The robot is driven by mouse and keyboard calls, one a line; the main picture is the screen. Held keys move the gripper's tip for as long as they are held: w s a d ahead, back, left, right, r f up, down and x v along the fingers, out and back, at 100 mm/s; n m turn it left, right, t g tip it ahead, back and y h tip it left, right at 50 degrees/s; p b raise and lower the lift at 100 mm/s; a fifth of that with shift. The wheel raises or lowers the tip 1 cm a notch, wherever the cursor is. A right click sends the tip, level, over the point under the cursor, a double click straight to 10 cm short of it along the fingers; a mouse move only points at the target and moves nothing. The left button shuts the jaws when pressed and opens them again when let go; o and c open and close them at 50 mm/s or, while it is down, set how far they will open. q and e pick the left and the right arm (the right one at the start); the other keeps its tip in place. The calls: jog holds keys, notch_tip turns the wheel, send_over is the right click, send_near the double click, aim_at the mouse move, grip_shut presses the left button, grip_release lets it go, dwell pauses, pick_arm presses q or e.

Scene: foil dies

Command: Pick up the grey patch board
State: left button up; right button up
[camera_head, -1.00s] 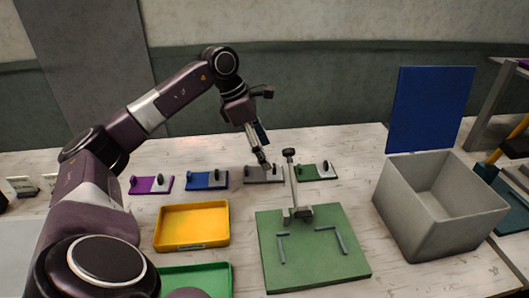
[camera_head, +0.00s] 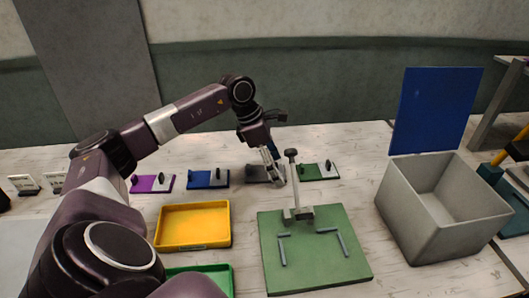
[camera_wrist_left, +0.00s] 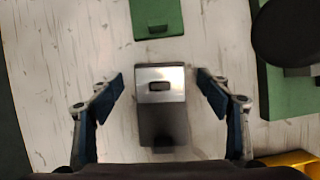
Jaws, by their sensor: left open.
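The grey patch board (camera_head: 256,175) lies on the pale table in a row of coloured boards, partly hidden by my left gripper in the head view. In the left wrist view the grey board (camera_wrist_left: 162,118) lies between the two spread fingers, its metallic plate and dark knob facing the camera. My left gripper (camera_head: 274,182) points down at the board and is open. In the left wrist view the left gripper (camera_wrist_left: 161,84) has one finger on each side of the board, with a gap on both sides. I cannot tell the height of the fingertips. My right gripper is not in view.
Purple (camera_head: 152,184), blue (camera_head: 208,180) and green (camera_head: 318,172) boards flank it. A green fixture (camera_head: 330,262) with a tall post (camera_head: 294,180) stands close in front. A yellow tray (camera_head: 193,243), a green tray (camera_head: 222,277) and a grey bin (camera_head: 437,228) with a blue lid are nearby.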

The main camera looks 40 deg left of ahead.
pick_arm(q)
jog(key=c, duration=1.2)
jog(key=shift+r, duration=0.15)
jog(key=shift+c, duration=0.2)
